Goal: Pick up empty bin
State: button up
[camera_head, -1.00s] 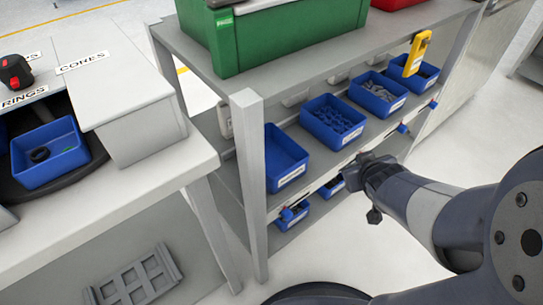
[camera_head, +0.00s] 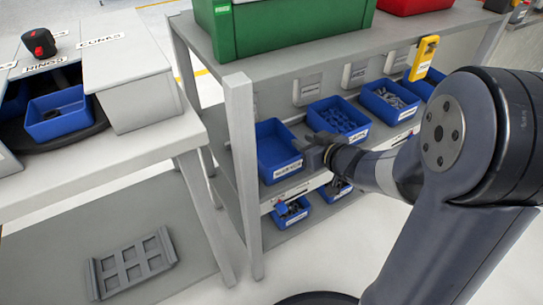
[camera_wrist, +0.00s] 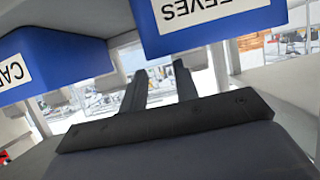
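The empty blue bin (camera_head: 274,152) stands on the middle shelf level of the grey rack, at the left end of the row. It has a white label on its front, and its inside looks bare. My gripper (camera_head: 312,152) is at its front right corner, close to the rim; I cannot tell if it touches. In the wrist view, my two fingers (camera_wrist: 160,75) are apart with nothing between them. A blue bin with a label ending in "EEVES" (camera_wrist: 205,38) hangs above right there, probably the empty one.
A blue bin of parts (camera_head: 338,118) stands just right of the empty one, with more beyond. Smaller bins (camera_head: 290,212) sit on a lower level. The rack's grey post (camera_head: 243,170) rises at left. A green crate (camera_head: 285,25) is on top.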

aim_at(294, 136)
jog(key=b+x, duration=0.2)
jog(key=x, duration=0.2)
jog(key=shift+w+f, duration=0.2)
jog(key=shift+w+a+b, duration=0.2)
jog(key=shift+w+b, duration=0.1)
jog(key=shift+w, duration=0.1)
grip_shut()
